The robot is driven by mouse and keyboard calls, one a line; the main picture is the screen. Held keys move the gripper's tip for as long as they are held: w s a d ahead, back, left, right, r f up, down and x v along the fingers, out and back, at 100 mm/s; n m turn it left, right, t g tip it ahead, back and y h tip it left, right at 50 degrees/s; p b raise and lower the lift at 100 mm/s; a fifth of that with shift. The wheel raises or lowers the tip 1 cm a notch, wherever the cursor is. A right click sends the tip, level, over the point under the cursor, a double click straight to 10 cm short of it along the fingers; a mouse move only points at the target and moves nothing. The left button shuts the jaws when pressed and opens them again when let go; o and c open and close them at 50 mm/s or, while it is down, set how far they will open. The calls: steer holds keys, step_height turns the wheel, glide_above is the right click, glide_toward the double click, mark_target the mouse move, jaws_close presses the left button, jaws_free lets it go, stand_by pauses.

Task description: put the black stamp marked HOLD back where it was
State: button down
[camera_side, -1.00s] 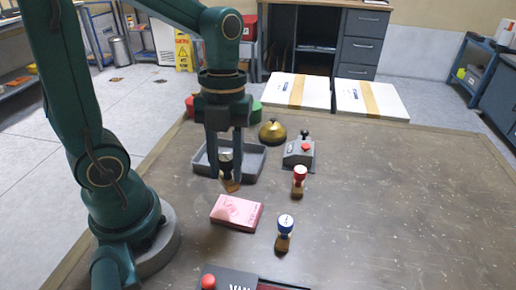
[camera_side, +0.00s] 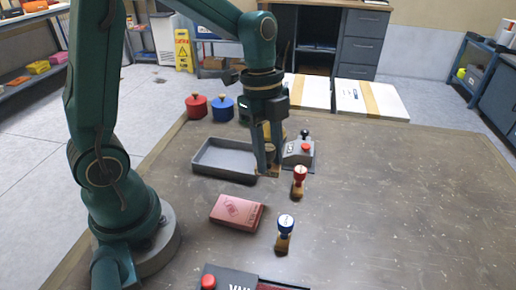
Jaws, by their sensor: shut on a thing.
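My gripper (camera_side: 269,166) is shut on a stamp with a wooden base (camera_side: 273,172). It holds the stamp beside the right end of the grey tray (camera_side: 203,172), left of the red-topped stamp. My fingers cover most of the held stamp, and I cannot read its marking or tell whether its base touches the table. A red-topped stamp (camera_side: 299,176) and a blue-topped stamp (camera_side: 285,226) stand upright on the table to the right and front.
A grey device with a red button (camera_side: 299,153) stands just behind and right of my gripper. A pink box (camera_side: 237,212) lies in front of the tray. Red (camera_side: 197,106) and blue (camera_side: 222,108) lidded pots stand at the back. The table's right side is clear.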

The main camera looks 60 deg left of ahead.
steer(key=d+f, duration=0.2)
steer(key=d, duration=0.1)
steer(key=w+d+f, duration=0.1)
steer(key=d, duration=0.1)
steer(key=shift+d+f, duration=0.1)
steer(key=shift+f, duration=2)
steer(key=shift+f, duration=0.1)
steer(key=c, duration=0.6)
jaws_free()
